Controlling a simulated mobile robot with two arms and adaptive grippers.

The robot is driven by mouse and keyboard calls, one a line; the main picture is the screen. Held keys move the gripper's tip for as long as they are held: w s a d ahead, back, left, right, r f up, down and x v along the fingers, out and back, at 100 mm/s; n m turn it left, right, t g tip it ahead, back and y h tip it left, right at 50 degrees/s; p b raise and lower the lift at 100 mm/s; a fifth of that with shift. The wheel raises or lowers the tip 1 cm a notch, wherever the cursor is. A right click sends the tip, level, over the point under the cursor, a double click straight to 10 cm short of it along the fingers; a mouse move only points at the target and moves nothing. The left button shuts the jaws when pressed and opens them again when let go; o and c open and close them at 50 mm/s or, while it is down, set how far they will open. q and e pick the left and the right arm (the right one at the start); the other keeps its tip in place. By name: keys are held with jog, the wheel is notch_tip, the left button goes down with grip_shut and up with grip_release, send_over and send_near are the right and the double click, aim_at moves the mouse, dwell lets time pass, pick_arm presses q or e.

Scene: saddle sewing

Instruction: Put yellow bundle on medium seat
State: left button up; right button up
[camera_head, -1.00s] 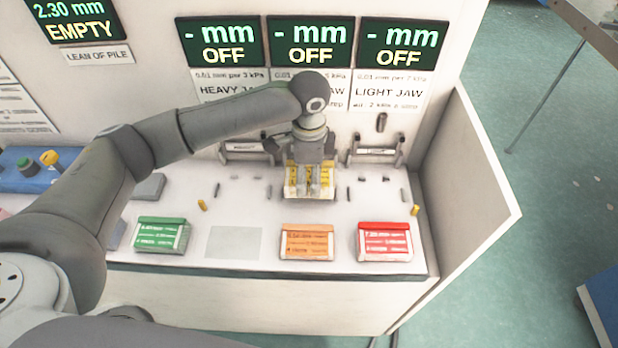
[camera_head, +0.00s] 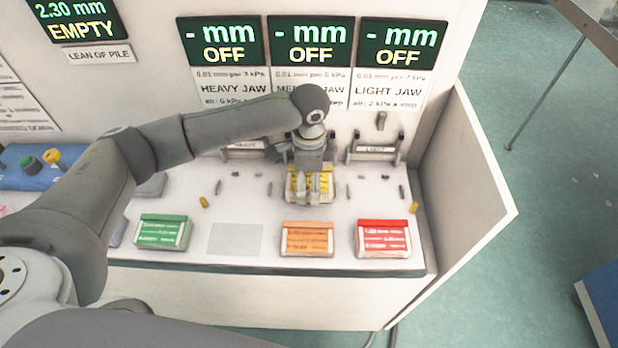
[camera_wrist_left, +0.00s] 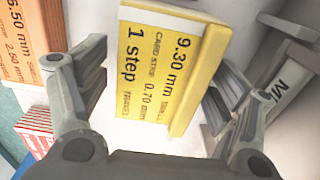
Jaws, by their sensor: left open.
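The yellow bundle (camera_head: 292,189) lies on the white bench top in front of the middle display, at the medium position, partly hidden under my left gripper (camera_head: 312,184). In the left wrist view the yellow bundle (camera_wrist_left: 165,62) shows its label, 9.30 mm and 1 step. My left gripper (camera_wrist_left: 157,80) is open, with its fingers spread to either side of the bundle and gaps visible. The medium seat is mostly hidden by my gripper and the bundle; a plate starting with M (camera_wrist_left: 292,98) shows beside it. I cannot tell if the bundle is fully seated. My right gripper is not in view.
Green (camera_head: 162,232), orange (camera_head: 307,240) and red (camera_head: 384,239) bundles lie along the bench's front, with an empty grey patch (camera_head: 235,238) between green and orange. A light-jaw clamp (camera_head: 374,149) stands behind. A white side panel (camera_head: 460,170) closes the right end.

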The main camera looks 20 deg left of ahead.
aim_at(309, 179)
pick_arm(q)
notch_tip(309, 179, up, 12)
jog(key=b, duration=0.2)
jog(key=shift+r, duration=0.15)
dwell(0.6)
